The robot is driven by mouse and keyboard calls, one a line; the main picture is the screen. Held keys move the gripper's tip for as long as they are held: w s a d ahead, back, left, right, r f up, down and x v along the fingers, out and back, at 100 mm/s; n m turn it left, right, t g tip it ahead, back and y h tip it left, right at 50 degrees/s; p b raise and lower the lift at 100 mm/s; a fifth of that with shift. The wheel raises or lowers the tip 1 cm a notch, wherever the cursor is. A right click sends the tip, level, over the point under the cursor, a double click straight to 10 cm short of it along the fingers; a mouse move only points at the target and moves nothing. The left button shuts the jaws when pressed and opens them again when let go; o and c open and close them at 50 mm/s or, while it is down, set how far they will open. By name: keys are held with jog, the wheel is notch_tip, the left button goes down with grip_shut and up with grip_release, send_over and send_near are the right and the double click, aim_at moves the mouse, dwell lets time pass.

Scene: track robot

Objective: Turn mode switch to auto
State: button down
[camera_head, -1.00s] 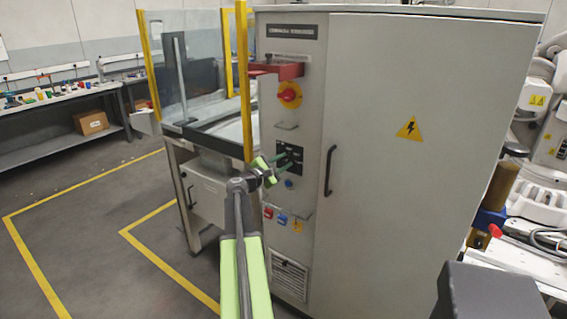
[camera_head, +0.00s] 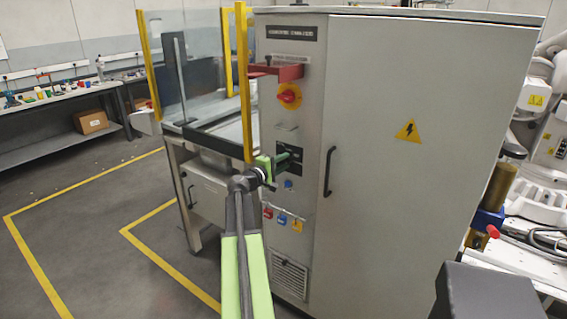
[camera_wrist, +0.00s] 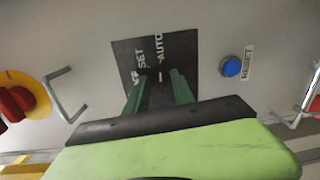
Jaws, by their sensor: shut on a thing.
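The mode switch (camera_wrist: 159,76) is a small dark knob on a black plate (camera_wrist: 180,50) on the grey cabinet front. White lettering on the plate reads SET and AUTO, with another label partly hidden at left. A small white mark shows on the knob, below the AUTO text; its exact setting is hard to tell. My gripper (camera_wrist: 157,84) has its two green fingers on either side of the knob, shut on it.
A blue button (camera_wrist: 231,67) sits right of the plate. Metal handles (camera_wrist: 66,95) stick out nearby. The cabinet door (camera_head: 420,180) is closed.

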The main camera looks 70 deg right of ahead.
jog(key=shift+f+m, duration=0.1)
jog(key=shift+m, duration=0.3)
jog(key=c, duration=1.1)
grip_release()
jog(key=shift+o, duration=0.2)
jog(key=shift+a, duration=0.1)
jog(key=p+v, duration=0.1)
jog(key=v, duration=1.6)
jog(key=shift+a, duration=0.2)
